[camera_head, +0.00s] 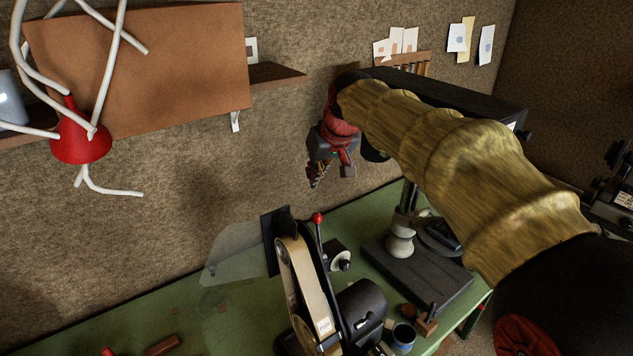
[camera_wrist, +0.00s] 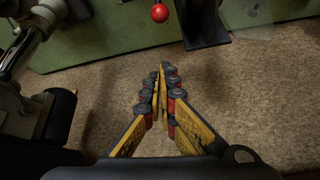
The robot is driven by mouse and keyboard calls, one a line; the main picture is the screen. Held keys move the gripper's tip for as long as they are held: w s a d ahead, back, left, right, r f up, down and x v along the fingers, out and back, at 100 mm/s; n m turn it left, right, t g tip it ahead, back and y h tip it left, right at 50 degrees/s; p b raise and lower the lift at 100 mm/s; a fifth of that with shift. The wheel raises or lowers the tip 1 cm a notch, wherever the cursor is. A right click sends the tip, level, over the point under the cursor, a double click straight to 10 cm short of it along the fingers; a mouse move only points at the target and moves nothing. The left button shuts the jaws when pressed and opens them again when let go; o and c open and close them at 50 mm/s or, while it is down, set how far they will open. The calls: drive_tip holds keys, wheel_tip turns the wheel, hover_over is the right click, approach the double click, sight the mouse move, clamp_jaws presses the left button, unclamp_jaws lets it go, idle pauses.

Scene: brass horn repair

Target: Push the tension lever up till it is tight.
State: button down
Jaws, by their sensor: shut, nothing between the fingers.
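The tension lever (camera_head: 319,238) is a thin dark rod with a red ball knob (camera_head: 317,217) on top. It stands nearly upright beside the tan belt of the belt sander (camera_head: 305,287) on the green bench. The knob also shows at the top edge of the wrist view (camera_wrist: 160,13). My gripper (camera_head: 314,183) hangs above the lever in the head view, apart from the knob. In the wrist view its yellow and black fingers (camera_wrist: 163,72) are shut together with nothing between them. The lever's lower end is partly hidden by the sander.
A drill press (camera_head: 403,238) stands right of the sander, close under my arm. A clear shield (camera_head: 235,252) and a dark plate (camera_head: 270,240) are at the sander's left. A red lamp (camera_head: 80,140) hangs at upper left. A blue-rimmed cup (camera_head: 403,338) sits near the bench front.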

wheel_tip(320, 180, down, 8)
drive_tip(key=shift+a+p, duration=0.15)
drive_tip(key=shift+p, duration=0.25)
drive_tip(key=shift+r, duration=0.1)
idle(0.5)
